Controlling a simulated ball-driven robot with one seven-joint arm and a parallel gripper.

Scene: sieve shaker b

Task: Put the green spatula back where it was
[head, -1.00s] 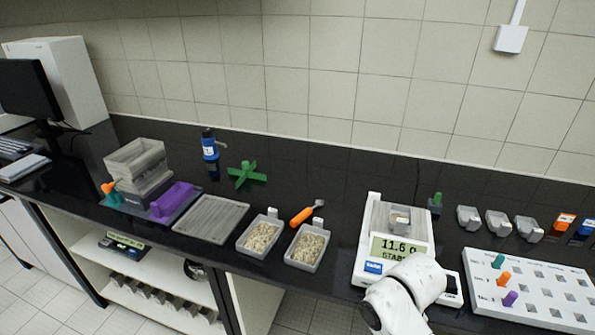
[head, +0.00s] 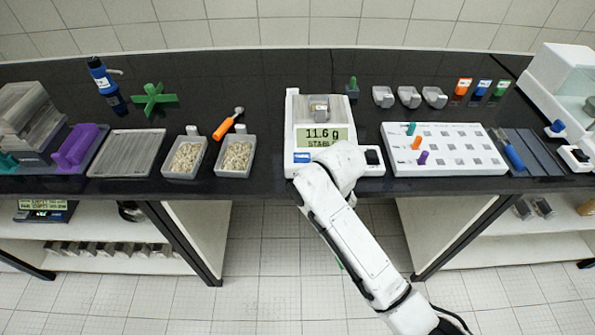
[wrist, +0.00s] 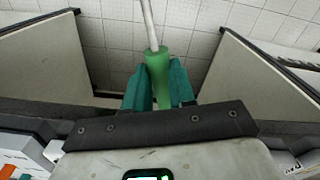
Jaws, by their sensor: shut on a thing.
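In the wrist view my gripper (wrist: 159,90) is shut on the green handle of the spatula (wrist: 158,68). The spatula's thin pale shaft points away from the gripper, to the top of the picture. Tiled floor and the cabinet sides show behind it. In the head view my arm crosses the front of the counter (head: 265,187) beside the balance, and the gripper is hidden. A small green sliver shows beside the arm; I cannot tell what it is. An orange-handled spatula (head: 228,123) lies behind the sample trays. A blue-handled tool (head: 513,155) lies at the right.
The balance (head: 291,135) reads 11.6 g with a small container on its pan. Two trays of pale grains (head: 164,170) stand left of it. A white pegged board (head: 480,168) stands right. A green cross (head: 155,98) and several small scoops (head: 408,97) lie behind.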

